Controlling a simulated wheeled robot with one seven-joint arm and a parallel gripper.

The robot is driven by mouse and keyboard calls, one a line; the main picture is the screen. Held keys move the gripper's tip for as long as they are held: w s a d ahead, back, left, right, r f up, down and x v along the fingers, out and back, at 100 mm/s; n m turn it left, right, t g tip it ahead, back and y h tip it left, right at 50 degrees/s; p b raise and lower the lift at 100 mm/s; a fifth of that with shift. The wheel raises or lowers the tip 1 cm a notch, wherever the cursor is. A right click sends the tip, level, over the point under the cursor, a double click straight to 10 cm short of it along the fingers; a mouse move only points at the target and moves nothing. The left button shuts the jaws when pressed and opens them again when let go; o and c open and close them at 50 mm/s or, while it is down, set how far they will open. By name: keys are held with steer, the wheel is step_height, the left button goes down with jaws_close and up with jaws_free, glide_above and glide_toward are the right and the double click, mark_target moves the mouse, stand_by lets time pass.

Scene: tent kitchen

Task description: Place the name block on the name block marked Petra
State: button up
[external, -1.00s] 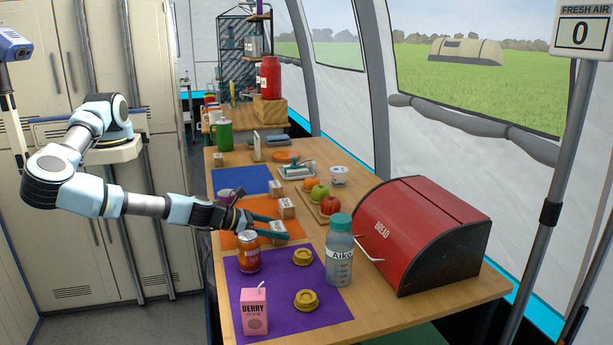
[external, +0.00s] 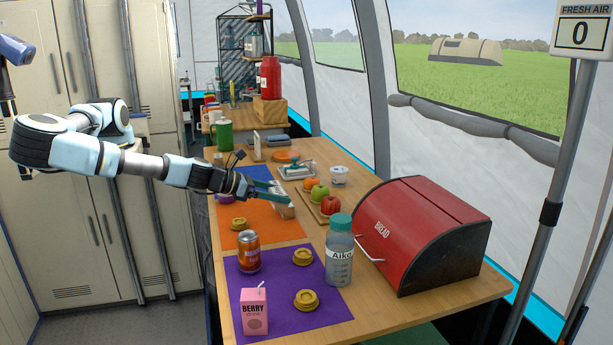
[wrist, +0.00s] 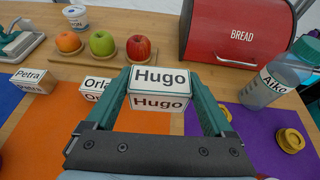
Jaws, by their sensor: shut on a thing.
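My gripper (external: 280,192) is over the orange mat in the external view. In the wrist view my gripper (wrist: 160,84) is shut on a white block marked Hugo (wrist: 160,78), with one finger on each side. The block marked Petra (wrist: 30,84) rests on the table at the far left of the wrist view, well to the left of the held block. A block marked Orla (wrist: 95,86) sits between them, just left of my left finger and partly hidden by it. In the external view a block (external: 285,211) stands below my fingertips; its text is too small to read.
A board with an orange and apples (wrist: 88,66), a red bread box (wrist: 236,32) and a bottle marked Aiko (wrist: 268,84) stand along the table.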

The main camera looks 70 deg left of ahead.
steer(key=w+a+r+n+g+y, duration=0.2)
steer(key=w+a+n+y, duration=0.15)
steer(key=a, duration=1.05)
steer(key=w+a+r+n+g+y, duration=0.2)
steer(key=a+n+y, duration=0.3)
steer(key=a, duration=0.9)
step_height(320, 180, down, 4)
steer(key=shift+s+f, duration=0.1)
steer(key=shift+f, duration=2.7)
steer(key=shift+f, duration=0.15)
steer(key=o, duration=1.1)
